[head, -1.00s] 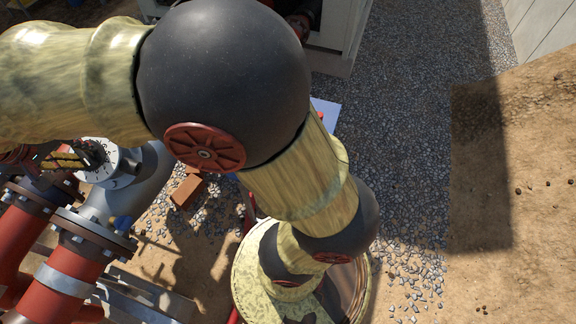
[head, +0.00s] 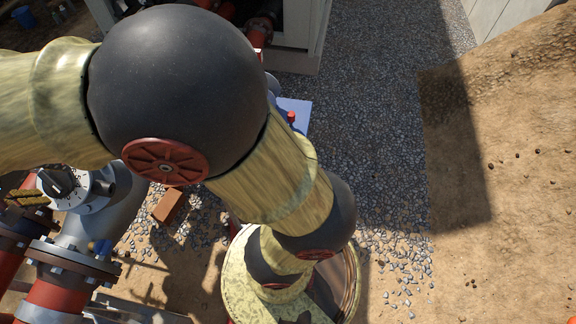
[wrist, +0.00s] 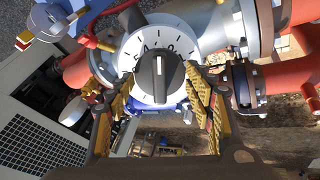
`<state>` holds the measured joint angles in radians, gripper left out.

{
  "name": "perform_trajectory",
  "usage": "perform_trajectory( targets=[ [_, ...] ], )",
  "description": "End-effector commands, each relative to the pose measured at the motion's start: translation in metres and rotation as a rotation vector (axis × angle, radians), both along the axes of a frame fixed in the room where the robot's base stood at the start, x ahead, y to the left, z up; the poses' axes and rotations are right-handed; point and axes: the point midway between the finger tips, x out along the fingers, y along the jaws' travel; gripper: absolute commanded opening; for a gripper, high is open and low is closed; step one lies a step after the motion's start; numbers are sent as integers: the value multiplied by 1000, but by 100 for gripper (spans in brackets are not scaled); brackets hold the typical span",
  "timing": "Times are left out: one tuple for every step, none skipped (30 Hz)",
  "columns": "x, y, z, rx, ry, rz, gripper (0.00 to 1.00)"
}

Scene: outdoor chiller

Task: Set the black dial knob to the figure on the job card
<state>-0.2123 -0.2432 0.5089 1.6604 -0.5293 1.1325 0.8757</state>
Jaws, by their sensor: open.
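The black dial knob (wrist: 159,73) sits at the centre of a white round dial face (wrist: 136,49) with black marks and figures, on a grey pipe body. A white line on the knob points up in the wrist view, near the upper figures, too small to read surely. My gripper (wrist: 161,88) is open, with a yellow-and-black finger on each side of the knob. I cannot tell whether either finger touches it. In the head view the knob (head: 61,182) and dial show at the left edge, with part of a finger beside them. I cannot make out the job card.
Red pipes with bolted flanges (head: 70,260) stand close to the dial. A brick (head: 170,205) lies on the ground. Open gravel (head: 380,120) lies to the right.

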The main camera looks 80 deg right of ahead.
Motion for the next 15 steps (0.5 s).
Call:
perform_trajectory(
  targets=[
    [0,1,3,0,-1,1,53],
    [-1,2,4,0,-1,1,53],
    [-1,3,7,0,-1,1,53],
    [-2,4,10,0,-1,1,53],
    [-2,6,12,0,-1,1,53],
    [-3,8,16,1,-2,1,53],
    [-4,9,19,1,-2,2,53],
    [-5,10,22,1,-1,2,53],
    [-6,12,26,0,-1,1,53],
    [-6,13,29,0,-1,1,53],
    [-7,15,32,0,-1,1,53],
    [-8,17,36,1,-2,1,53],
    [-9,18,39,1,-2,1,53],
    [-9,19,42,1,-2,1,53],
    [-10,21,46,1,-2,2,53]
  ],
)
